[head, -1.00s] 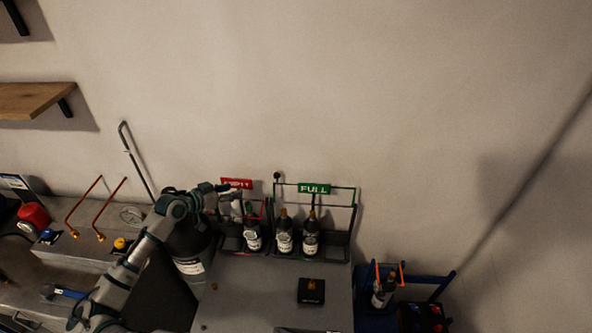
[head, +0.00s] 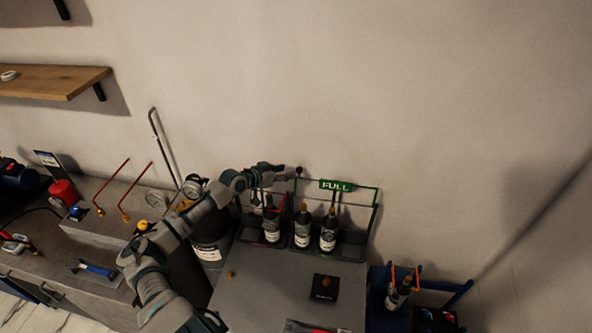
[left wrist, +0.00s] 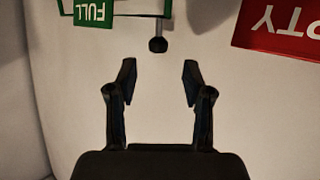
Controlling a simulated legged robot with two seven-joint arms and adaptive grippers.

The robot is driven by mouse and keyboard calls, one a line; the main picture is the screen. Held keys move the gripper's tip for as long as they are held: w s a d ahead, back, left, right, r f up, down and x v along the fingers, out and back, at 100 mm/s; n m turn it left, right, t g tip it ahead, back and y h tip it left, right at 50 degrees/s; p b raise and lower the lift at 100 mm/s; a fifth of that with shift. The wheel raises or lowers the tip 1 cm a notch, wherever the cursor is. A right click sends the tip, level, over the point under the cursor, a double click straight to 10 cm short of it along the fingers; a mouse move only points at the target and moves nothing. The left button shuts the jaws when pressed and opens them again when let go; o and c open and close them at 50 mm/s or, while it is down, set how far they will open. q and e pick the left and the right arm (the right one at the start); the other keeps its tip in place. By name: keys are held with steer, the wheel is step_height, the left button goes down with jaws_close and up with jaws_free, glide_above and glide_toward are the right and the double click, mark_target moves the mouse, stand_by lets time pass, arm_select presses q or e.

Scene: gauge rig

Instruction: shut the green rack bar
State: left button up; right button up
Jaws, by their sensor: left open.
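The green rack bar (head: 360,188) runs along the top of the rack, with a green FULL sign (head: 337,185) on it. A black knob (head: 299,170) sits near its left end. My left gripper (head: 288,171) is open at that knob, high above the bottles. In the left wrist view the open fingers (left wrist: 157,82) are empty; the knob (left wrist: 158,45) on its short stem lies beyond the gap between them, apart from both. The green bar (left wrist: 138,15) and FULL sign (left wrist: 93,12) show at the top left there. My right gripper is out of view.
A red sign (left wrist: 279,27) is at the wrist view's right. Bottles (head: 302,228) stand in the rack. A dark cylinder (head: 208,232) stands left, under my arm. A black box (head: 325,287) lies on the grey bench (head: 265,290). The wall above is clear.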

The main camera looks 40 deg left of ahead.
mark_target(297, 170)
arm_select(q)
steer(key=shift+p+x, duration=0.45)
steer(key=shift+x, duration=2.65)
steer(key=shift+s, duration=0.1)
jaws_close()
